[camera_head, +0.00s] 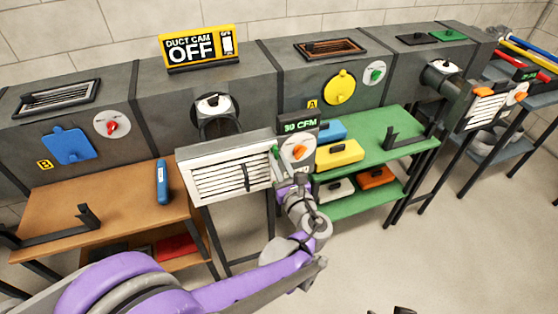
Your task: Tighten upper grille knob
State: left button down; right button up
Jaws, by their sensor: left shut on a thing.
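The white louvred grille (225,180) hangs open on the front of a grey duct, with a short black lever across its slats. A small green knob (275,151) sits at its upper right edge. A pale plate beside it carries an orange dial knob (299,152). The fingertips are small and partly hidden, so the exact contact is hard to see.
A "30 CFM" display (299,126) stands just above the dial. A brown bench (110,205) is at left, with a blue tool (161,182). A green bench (385,158) at right holds a yellow case (339,155). A "DUCT CAM OFF" sign (198,47) stands on the duct.

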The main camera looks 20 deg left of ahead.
pick_arm(q)
jog(key=shift+r, duration=0.2)
jog(key=c, duration=0.9)
grip_release()
jog(key=shift+f, duration=0.1)
jog(key=v, duration=1)
jog(key=shift+s+d, duration=0.25)
jog(key=shift+s, duration=0.1)
jog(key=shift+a, duration=0.1)
